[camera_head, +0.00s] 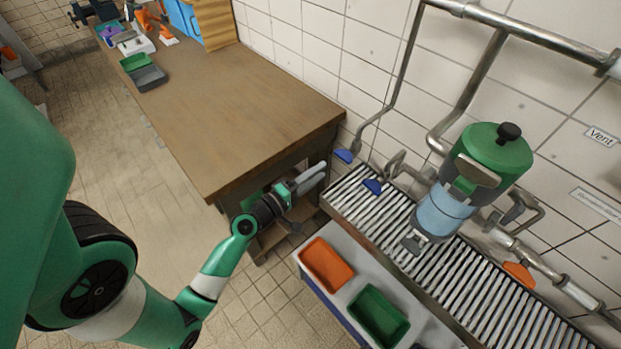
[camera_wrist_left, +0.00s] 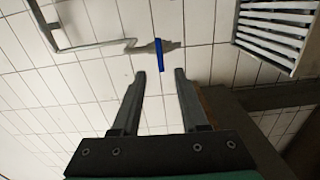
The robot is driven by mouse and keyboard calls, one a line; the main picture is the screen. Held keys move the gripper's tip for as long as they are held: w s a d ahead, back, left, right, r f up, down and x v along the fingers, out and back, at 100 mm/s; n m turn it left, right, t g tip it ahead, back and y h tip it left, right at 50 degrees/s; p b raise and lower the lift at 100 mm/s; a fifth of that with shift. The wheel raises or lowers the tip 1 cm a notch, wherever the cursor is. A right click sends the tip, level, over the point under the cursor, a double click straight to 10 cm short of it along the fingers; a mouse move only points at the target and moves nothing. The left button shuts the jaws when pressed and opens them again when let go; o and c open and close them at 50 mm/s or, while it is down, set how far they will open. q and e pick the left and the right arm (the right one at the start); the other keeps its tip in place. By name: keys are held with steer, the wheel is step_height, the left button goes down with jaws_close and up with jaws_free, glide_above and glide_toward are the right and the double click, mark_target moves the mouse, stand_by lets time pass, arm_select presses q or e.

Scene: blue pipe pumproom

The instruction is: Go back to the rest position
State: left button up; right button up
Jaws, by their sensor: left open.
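My left gripper (camera_head: 318,175) reaches in from the lower left, beside the near right corner of the wooden table and just left of the roller rack. Its two grey fingers are apart with nothing between them. In the left wrist view the open fingers (camera_wrist_left: 160,74) point towards the white tiled wall. A blue valve handle (camera_wrist_left: 159,55) on a pipe shows beyond the fingertips, apart from them. My right gripper is not in the head view.
The wooden table (camera_head: 230,110) stands left of the metal roller rack (camera_head: 480,285), which carries a green-topped blue canister (camera_head: 445,213). Blue handles (camera_head: 343,156) hang from wall pipes. An orange tray (camera_head: 327,265) and green tray (camera_head: 378,316) sit below.

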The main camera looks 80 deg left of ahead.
arm_select(q)
steer(key=v, duration=0.2)
steer(key=shift+s+d, duration=0.15)
steer(key=shift+s, duration=0.15)
